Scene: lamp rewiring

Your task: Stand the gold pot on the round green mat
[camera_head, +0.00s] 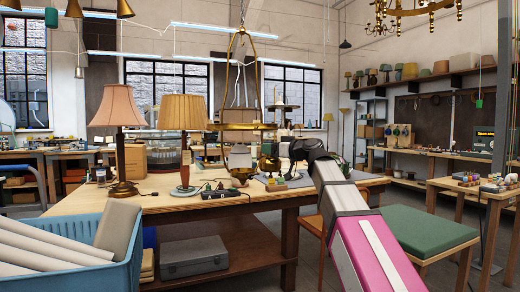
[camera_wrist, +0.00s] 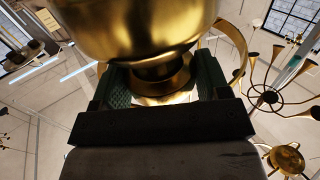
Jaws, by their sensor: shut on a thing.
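The gold pot (camera_wrist: 140,28) fills the upper middle of the wrist view, with its narrow foot between the green-padded fingers. My gripper (camera_wrist: 158,84) is shut on it there. In the head view, the dark end of my arm reaches over the far right part of the wooden workbench. A small brassy shape (camera_head: 268,164) just left of it looks like the pot, but it is too small to be sure. I cannot make out a round green mat in either view. The pot's underside is partly hidden by the fingers.
The workbench (camera_head: 165,203) holds a pink-shaded lamp (camera_head: 115,108), a tan-shaded lamp (camera_head: 183,113) and a dark power strip (camera_head: 226,193). A brass hanging frame (camera_head: 248,127) is above it. A blue crate (camera_head: 127,268) is front left, a green-topped stool (camera_head: 430,230) right.

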